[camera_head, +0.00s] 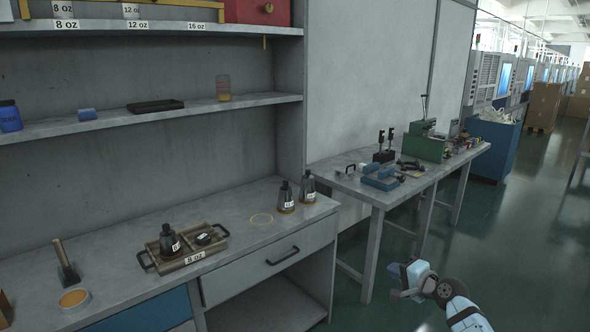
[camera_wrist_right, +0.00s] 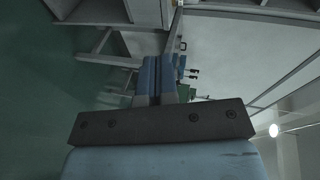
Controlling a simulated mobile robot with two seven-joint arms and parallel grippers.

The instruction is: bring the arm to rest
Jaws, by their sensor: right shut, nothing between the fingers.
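My right arm comes in at the lower right of the head view, and its gripper (camera_head: 400,278) is held over the green floor, in front of the side table and apart from it. In the right wrist view the two blue fingers of the right gripper (camera_wrist_right: 159,62) lie side by side, shut with nothing between them. My left gripper does not show in the head view.
A workbench (camera_head: 240,232) at the left bears a wooden tray (camera_head: 157,271) marked 8 oz and several dark bottles. A side table (camera_head: 345,180) with tools stands behind my gripper. Shelves (camera_head: 255,99) hang above the workbench. The floor (camera_head: 520,230) at the right is clear.

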